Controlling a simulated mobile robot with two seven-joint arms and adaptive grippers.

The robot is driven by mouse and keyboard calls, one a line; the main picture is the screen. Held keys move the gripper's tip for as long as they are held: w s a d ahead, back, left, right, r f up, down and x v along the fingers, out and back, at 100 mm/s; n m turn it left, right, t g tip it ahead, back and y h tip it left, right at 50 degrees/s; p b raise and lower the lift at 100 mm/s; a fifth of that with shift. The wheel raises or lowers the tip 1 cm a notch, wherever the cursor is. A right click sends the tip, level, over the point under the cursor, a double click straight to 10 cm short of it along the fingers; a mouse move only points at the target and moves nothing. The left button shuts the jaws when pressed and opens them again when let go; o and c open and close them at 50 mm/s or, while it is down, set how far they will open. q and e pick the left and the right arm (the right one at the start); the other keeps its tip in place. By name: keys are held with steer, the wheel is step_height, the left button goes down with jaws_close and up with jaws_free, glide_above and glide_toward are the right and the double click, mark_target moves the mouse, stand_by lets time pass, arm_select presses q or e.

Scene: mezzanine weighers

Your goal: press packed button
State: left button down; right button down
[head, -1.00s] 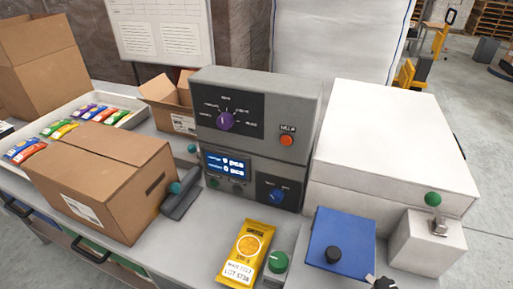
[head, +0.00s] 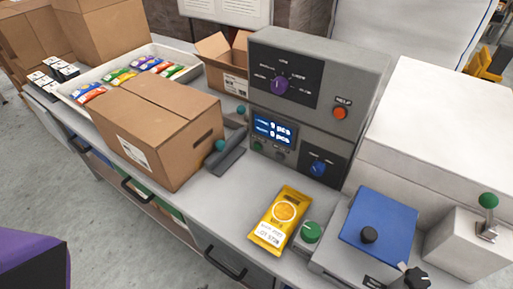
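No button has a readable "packed" label. A green round button (head: 311,232) sits on a small grey base at the front of the bench. A grey control cabinet (head: 359,62) stands behind it, with a purple dial (head: 280,85), an orange button (head: 340,113) labelled HELP, and a blue knob (head: 318,168). Its blue display (head: 274,130) seems to read 0 pcs on two lines. A small green button (head: 257,145) and a dark one (head: 280,155) lie under the display. Neither of my gripper's fingers shows in the head view.
A yellow pouch (head: 280,219) lies beside the green button. A closed carton (head: 159,130) stands left, with a tray (head: 187,55) of coloured packets behind it. A blue plate (head: 380,222) and a green-knobbed lever (head: 488,201) are on the right. A purple and black shape crosses the bottom-left edge.

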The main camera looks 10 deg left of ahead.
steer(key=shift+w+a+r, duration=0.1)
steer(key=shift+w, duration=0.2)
